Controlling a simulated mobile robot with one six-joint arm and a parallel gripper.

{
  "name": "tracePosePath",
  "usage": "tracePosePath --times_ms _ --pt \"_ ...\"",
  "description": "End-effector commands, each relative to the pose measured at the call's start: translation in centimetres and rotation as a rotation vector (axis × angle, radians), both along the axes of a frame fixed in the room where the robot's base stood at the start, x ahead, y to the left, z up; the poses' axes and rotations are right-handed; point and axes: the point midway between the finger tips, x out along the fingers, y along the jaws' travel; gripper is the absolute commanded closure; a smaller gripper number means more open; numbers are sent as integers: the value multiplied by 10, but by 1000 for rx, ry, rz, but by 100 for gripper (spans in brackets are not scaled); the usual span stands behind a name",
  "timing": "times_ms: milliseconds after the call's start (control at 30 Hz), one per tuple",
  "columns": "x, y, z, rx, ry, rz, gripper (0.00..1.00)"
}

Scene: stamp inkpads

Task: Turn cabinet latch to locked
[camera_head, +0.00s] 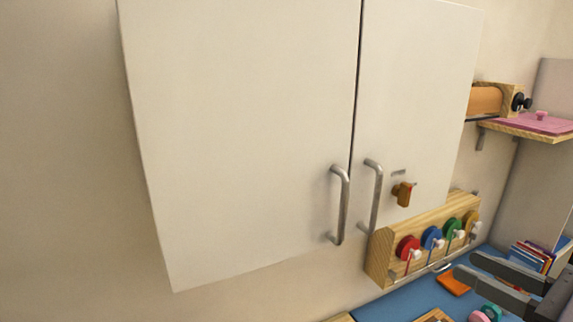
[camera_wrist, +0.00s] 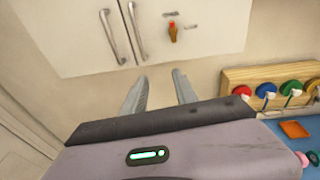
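The white cabinet (camera_head: 250,120) hangs on the wall with both doors closed. Its small brown latch (camera_head: 403,193) is on the right door, beside the right handle, with a red mark near its top. In the wrist view the latch (camera_wrist: 173,33) stands roughly upright below a small grey label, with another label to its right. My gripper (camera_head: 475,284) is at the lower right in the head view, below and apart from the latch. In the wrist view my gripper (camera_wrist: 163,75) has its two fingers spread, with nothing between them.
Two metal handles (camera_head: 340,205) stick out beside the door gap. A wooden rack (camera_head: 380,258) with several coloured discs is below the right door. A pink-topped shelf (camera_head: 530,125) is at the right. A blue surface (camera_head: 385,307) holds an orange block (camera_head: 453,284) and books.

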Motion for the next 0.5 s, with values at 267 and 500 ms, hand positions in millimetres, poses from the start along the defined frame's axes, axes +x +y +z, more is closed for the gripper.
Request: tracePosePath --times_ms 267,500 --pt "12 -25 40 87 -97 -102 65" --pt "82 1 40 86 -93 -97 65"
